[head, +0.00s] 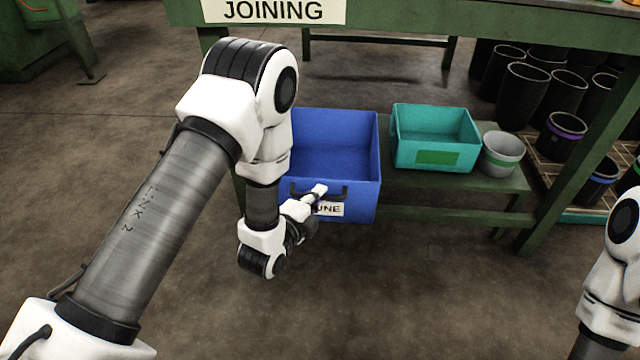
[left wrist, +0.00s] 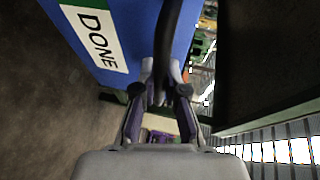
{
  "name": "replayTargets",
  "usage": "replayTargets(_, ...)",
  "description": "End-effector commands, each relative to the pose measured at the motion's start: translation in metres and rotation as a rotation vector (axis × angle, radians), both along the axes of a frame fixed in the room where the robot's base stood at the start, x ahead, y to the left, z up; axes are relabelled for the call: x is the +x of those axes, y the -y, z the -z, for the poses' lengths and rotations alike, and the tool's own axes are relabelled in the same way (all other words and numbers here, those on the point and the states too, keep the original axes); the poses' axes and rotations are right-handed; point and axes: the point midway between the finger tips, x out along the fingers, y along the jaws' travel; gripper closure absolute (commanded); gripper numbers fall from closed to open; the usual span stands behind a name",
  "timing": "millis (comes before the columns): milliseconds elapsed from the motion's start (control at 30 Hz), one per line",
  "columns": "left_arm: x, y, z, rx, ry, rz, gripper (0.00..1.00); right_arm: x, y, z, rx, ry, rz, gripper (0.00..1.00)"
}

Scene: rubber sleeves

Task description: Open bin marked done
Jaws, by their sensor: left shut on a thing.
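The blue bin (head: 362,175) stands on the left part of the low shelf under the green bench. Its open top faces up and its inside looks empty. A white label on its front is partly covered by my arm in the head view; the left wrist view shows the label (left wrist: 97,38) reading DONE. A dark handle (head: 339,189) is on the bin's front, and it also shows in the left wrist view (left wrist: 168,45). My left gripper (head: 319,191) is shut on this handle, its fingers (left wrist: 160,95) on either side. My right gripper is out of view.
A teal bin (head: 436,161) with a green label and a grey pot (head: 502,153) stand on the low shelf (head: 440,187) to the right. Black sleeves (head: 523,95) stand on a rack at far right. The floor in front is clear.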

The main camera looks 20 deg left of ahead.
Motion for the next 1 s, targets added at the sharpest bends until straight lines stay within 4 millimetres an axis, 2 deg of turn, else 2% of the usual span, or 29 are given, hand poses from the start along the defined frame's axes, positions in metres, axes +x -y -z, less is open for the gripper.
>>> replayTargets(133,-0.016,0.005,-0.002,0.001,0.001,-0.001,1.0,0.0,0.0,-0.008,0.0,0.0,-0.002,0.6)
replayTargets(300,-0.027,0.008,-0.001,0.001,0.002,0.0,1.0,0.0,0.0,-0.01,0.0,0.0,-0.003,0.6)
replayTargets(667,-0.029,0.008,-0.001,0.0,0.003,-0.002,1.0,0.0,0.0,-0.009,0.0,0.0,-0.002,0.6)
replayTargets(700,-0.029,0.008,-0.001,0.0,0.003,-0.002,0.82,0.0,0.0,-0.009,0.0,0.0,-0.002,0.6)
replayTargets(767,-0.029,0.008,-0.001,0.0,0.003,-0.002,0.63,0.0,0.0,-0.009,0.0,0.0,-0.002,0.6)
replayTargets(1000,-0.029,0.008,-0.001,0.0,0.004,-0.001,0.63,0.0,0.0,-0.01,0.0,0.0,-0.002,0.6)
